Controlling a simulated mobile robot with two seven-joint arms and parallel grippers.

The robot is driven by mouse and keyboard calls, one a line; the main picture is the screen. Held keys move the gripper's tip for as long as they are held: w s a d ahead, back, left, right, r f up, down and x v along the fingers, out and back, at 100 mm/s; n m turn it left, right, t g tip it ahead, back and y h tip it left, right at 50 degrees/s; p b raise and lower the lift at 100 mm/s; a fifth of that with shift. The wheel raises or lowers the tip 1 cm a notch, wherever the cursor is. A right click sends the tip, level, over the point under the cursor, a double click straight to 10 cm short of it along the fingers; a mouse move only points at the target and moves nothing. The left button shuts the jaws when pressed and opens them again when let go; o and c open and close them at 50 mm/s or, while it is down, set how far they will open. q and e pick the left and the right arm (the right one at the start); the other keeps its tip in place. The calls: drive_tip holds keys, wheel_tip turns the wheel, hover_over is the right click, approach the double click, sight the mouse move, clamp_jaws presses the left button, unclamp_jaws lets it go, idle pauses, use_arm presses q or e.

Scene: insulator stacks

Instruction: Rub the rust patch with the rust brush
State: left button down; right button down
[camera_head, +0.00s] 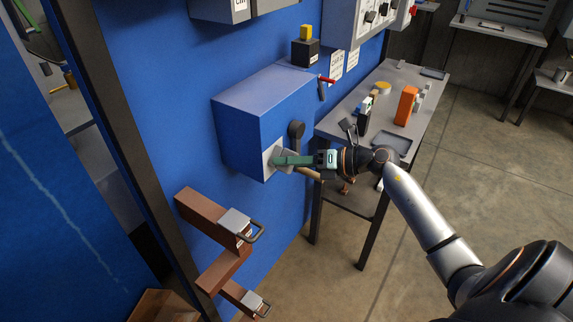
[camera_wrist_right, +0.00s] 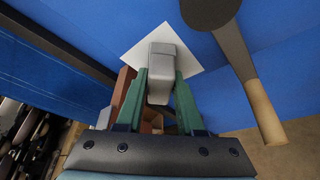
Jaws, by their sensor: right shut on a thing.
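My right gripper (camera_head: 285,160) is at the front face of the blue box (camera_head: 262,112) on the blue wall. In the right wrist view its green fingers (camera_wrist_right: 160,88) are shut on a grey block (camera_wrist_right: 162,65). A pale square plate (camera_wrist_right: 140,48) lies behind the block, against the blue face; the plate also shows in the head view (camera_head: 270,153). I cannot tell if the grey block is part of the plate or of a brush. No rust patch or rust brush can be made out for sure. My left gripper is out of view.
A dark lever (camera_wrist_right: 211,13) with a wooden handle (camera_wrist_right: 263,108) is close beside the right gripper. Red-brown bars (camera_head: 205,210) with grey shackled blocks jut from the wall below. A grey table (camera_head: 410,78) with an orange block (camera_head: 405,106) stands right of the box.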

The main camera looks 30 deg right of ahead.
drive_tip(key=shift+s+d, duration=0.35)
drive_tip(key=shift+s, duration=0.6)
drive_tip(key=shift+s+d, duration=0.4)
drive_tip(key=shift+s, duration=0.55)
drive_tip(key=shift+s+d, duration=0.35)
drive_tip(key=shift+s, duration=0.6)
drive_tip(key=shift+s+d+p, duration=0.2)
drive_tip(key=shift+s+d, duration=0.1)
drive_tip(key=shift+s, duration=0.4)
drive_tip(key=shift+s+d+p, duration=0.2)
drive_tip(key=shift+s+d, duration=0.1)
drive_tip(key=shift+s, duration=0.35)
